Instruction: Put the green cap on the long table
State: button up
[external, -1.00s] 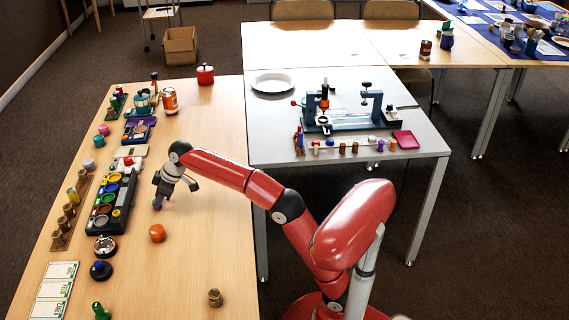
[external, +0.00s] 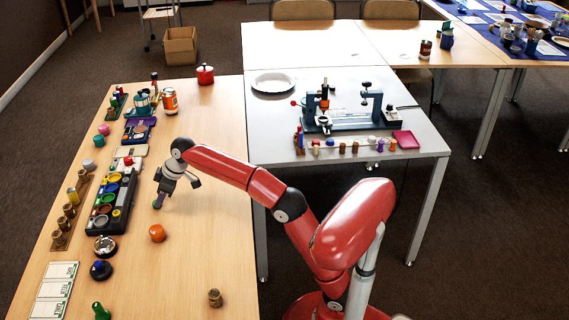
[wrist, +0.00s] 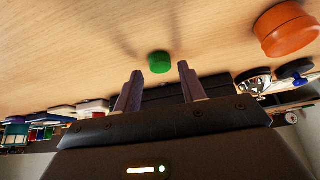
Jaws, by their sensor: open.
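The green cap (wrist: 159,62) rests on the wooden table (wrist: 90,40) in the wrist view, just past my fingertips and between their lines. It also shows small below my gripper in the external view (external: 157,205). My gripper (wrist: 160,72) is open and empty, its two fingers apart on either side of the cap's line and not visibly touching it. In the external view my gripper (external: 161,199) points down, just above the table, right of the black tray of coloured discs (external: 122,215).
An orange cap (external: 157,233) stands near my gripper. The wooden table's right side is mostly clear. A grey table (external: 215,130) adjoins it.

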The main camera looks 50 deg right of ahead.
jog(key=p+v, duration=0.2)
jog(key=v, duration=0.8)
jog(key=shift+r, duration=0.15)
jog(key=shift+s, duration=0.1)
